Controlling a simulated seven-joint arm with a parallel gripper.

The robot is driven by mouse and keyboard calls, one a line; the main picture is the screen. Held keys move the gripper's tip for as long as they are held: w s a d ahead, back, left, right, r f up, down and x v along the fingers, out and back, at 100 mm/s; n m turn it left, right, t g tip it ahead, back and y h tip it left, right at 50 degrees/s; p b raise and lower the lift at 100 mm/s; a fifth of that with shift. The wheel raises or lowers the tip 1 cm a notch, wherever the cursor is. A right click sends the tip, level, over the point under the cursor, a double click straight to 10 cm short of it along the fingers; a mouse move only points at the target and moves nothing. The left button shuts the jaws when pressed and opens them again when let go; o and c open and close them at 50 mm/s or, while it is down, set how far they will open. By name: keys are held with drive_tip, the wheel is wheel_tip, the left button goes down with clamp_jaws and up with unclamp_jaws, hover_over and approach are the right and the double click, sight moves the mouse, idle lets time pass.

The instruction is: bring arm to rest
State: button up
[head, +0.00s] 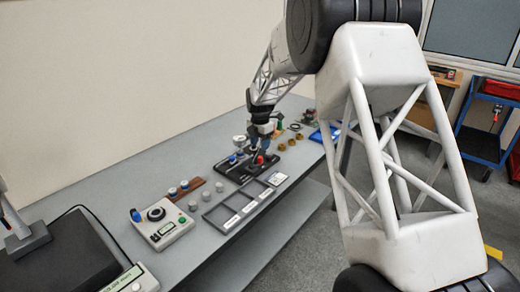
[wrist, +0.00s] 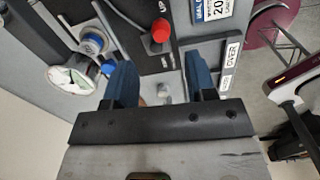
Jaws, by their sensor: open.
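My gripper (head: 261,146) hangs at the end of my arm over the dark fixture plate (head: 233,171) on the bench, in the head view. In the wrist view, the two blue fingers of my gripper (wrist: 162,75) stand apart with a gap between them. A small pale metal piece (wrist: 164,92) shows in that gap, lower down; I cannot tell its height relative to the fingertips. No object is clamped. A red knob (wrist: 160,31) stands just past the fingertips; it also shows close to the gripper in the head view (head: 260,159).
A blue-capped part (wrist: 92,42) and a round dial (wrist: 70,79) stand left of the fingers. A compartment tray (head: 228,220), grey cylinders (head: 193,206) and a dial instrument (head: 160,226) are on the bench (head: 120,184). A blue tray (head: 323,135) lies farther back.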

drive_tip(key=shift+r, duration=0.25)
drive_tip(key=shift+s+d+r, duration=0.15)
drive_tip(key=shift+s+r, duration=0.3)
drive_tip(key=shift+r, duration=0.05)
drive_tip(key=s+d+r+m, duration=0.2)
drive_tip(key=s+r+m, duration=0.25)
drive_tip(key=s, duration=0.35)
drive_tip(key=s+d+r+m+t, duration=0.1)
drive_tip(key=s+d+r+m, duration=0.1)
drive_tip(key=s+r+m, duration=0.35)
drive_tip(key=s+d+r+m, duration=0.2)
drive_tip(key=s+r, duration=0.3)
drive_tip(key=s, duration=0.6)
drive_tip(key=s+d+m, duration=0.1)
drive_tip(key=s+m, duration=0.6)
drive_tip(key=s, duration=0.9)
drive_tip(key=s+d+f+m+t, duration=0.1)
drive_tip(key=s+m, duration=0.6)
drive_tip(key=s, duration=0.9)
drive_tip(key=shift+s+d+f+t, duration=0.2)
drive_tip(key=shift+s+d+t, duration=0.1)
drive_tip(key=shift+d, duration=0.4)
drive_tip(key=shift+o, duration=0.4)
drive_tip(key=shift+w, duration=0.2)
